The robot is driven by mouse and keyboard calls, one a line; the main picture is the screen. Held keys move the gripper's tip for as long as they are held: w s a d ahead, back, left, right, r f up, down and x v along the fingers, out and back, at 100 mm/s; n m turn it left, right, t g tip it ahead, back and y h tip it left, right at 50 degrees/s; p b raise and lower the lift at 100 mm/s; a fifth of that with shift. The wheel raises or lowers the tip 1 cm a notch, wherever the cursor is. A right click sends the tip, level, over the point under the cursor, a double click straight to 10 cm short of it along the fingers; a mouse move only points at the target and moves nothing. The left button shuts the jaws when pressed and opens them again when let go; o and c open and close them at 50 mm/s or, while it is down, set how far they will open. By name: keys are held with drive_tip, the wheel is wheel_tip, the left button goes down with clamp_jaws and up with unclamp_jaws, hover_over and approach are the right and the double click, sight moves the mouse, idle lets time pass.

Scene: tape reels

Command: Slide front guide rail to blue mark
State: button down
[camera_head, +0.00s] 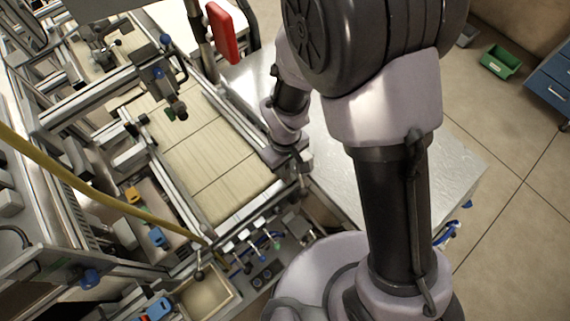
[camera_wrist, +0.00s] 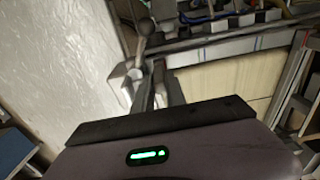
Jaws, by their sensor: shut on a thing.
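My gripper (camera_head: 291,160) is at the right edge of the wood-toned conveyor bed (camera_head: 215,160), near its lower right corner. In the wrist view, the dark fingers of my gripper (camera_wrist: 158,82) are closed at a pale fitting with a ball-ended post (camera_wrist: 142,45). This fitting seems to belong to the front guide rail; the grip itself is partly hidden by the fingers. A long metal rail (camera_wrist: 230,45) runs along the bed edge beside the fingers.
A bright metal tabletop (camera_head: 375,155) lies right of the conveyor. Several cables and fittings (camera_head: 262,245) crowd the machine's near end. A yellow hose (camera_head: 85,185) crosses the left side. A red panel (camera_head: 223,32) stands at the back. A green bin (camera_head: 500,62) sits on the floor.

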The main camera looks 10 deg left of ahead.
drive_tip(key=shift+a, duration=0.1)
drive_tip(key=s+a+b, duration=0.1)
drive_tip(key=s+a, duration=0.1)
drive_tip(key=s+a+b, duration=0.1)
drive_tip(key=s+a, duration=0.1)
drive_tip(key=s, duration=0.1)
drive_tip(key=shift+s+a, duration=0.15)
drive_tip(key=shift+a, duration=0.1)
drive_tip(key=c, duration=1.4)
unclamp_jaws()
drive_tip(key=shift+o, duration=0.2)
drive_tip(key=shift+r, duration=0.15)
wheel_tip(320, 180, up, 17)
drive_tip(key=p, duration=0.4)
